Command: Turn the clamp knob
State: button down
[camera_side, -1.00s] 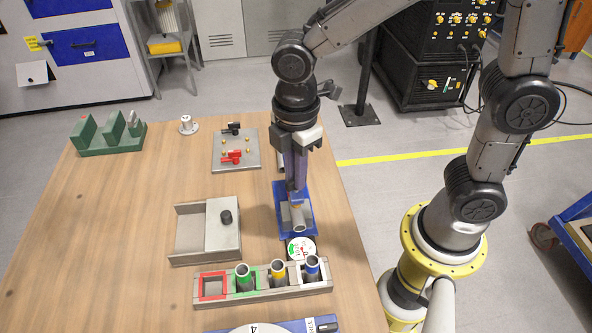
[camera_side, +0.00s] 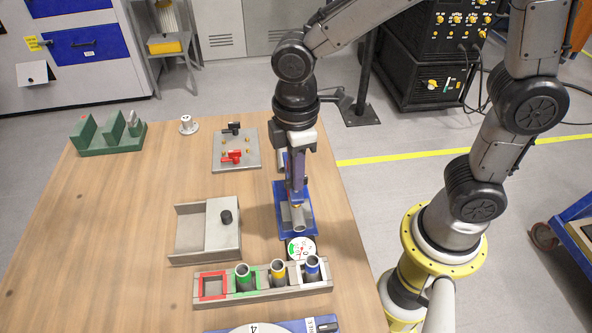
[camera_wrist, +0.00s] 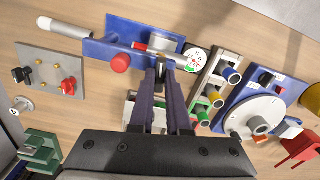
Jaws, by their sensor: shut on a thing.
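The blue clamp jig (camera_side: 308,222) stands near the right edge of the table, with a grey cylinder (camera_side: 298,216) on it. In the wrist view my gripper (camera_wrist: 163,60) closes over the jig's blue bar (camera_wrist: 97,50). A round dial with red and green marks (camera_wrist: 195,60) sits beside the fingertips; it also shows in the side view (camera_side: 301,248).
A rack (camera_side: 225,296) with several coloured sockets and tubes stands close in front of the jig. A plate with red and black handles (camera_side: 236,150) lies behind.

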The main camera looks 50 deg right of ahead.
jog(key=shift+m, duration=0.9)
jog(key=shift+r, duration=0.1)
jog(key=c, duration=0.9)
grip_release()
notch_tip(320, 180, up, 14)
jog(key=shift+f, duration=0.1)
jog(key=shift+d, duration=0.1)
